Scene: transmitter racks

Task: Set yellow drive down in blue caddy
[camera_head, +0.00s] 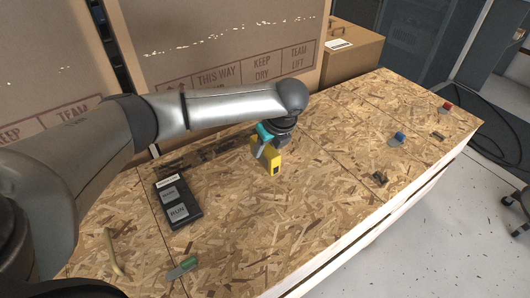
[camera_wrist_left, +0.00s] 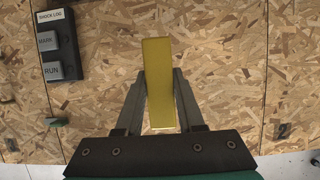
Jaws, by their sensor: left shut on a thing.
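The yellow drive (camera_head: 275,161) is held upright between the fingers of my left gripper (camera_head: 266,150), over the middle of the wooden crate top. The wrist view also shows the drive (camera_wrist_left: 157,75) between both fingers of the gripper (camera_wrist_left: 159,88). I cannot tell whether its lower end touches the wood. No blue caddy can be made out; a small blue-topped piece (camera_head: 399,137) lies to the right on the crate top. My right gripper is not in view.
The wooden crate top (camera_head: 330,215) is mostly clear around the drive. A black button box (camera_head: 178,203) lies left, with a green-topped piece (camera_head: 183,267) near it. A red-topped piece (camera_head: 447,106) lies far right. Cardboard boxes (camera_head: 220,45) stand behind.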

